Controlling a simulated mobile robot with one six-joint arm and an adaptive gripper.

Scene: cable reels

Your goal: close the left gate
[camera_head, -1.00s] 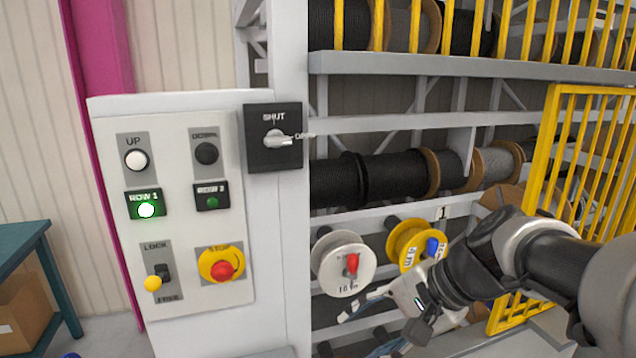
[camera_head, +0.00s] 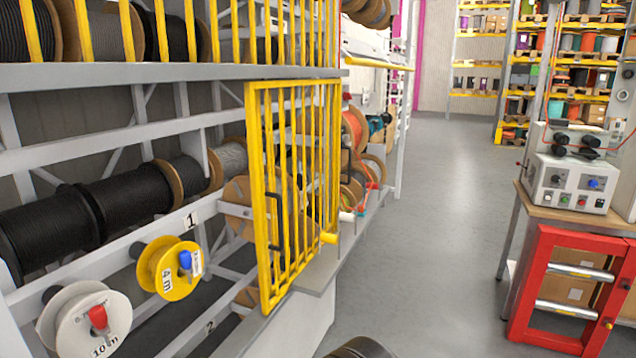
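The yellow barred gate (camera_head: 258,200) stands at the front of the reel rack in the middle of the view. It has a dark handle (camera_head: 276,220) on its near side. The gate covers only the right part of the rack's middle opening. The opening to its left, with the reels, is uncovered. Whether the gate slides or swings I cannot tell. My gripper is out of view; only a dark rounded piece, seemingly my arm, shows at the bottom edge.
A white reel (camera_head: 85,325) and a yellow reel (camera_head: 170,268) stick out at lower left. Black cable drums (camera_head: 135,195) lie behind. A grey ledge (camera_head: 315,278) runs below the gate. A red frame (camera_head: 545,255) stands by a bench at right. The grey aisle floor (camera_head: 430,220) is clear.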

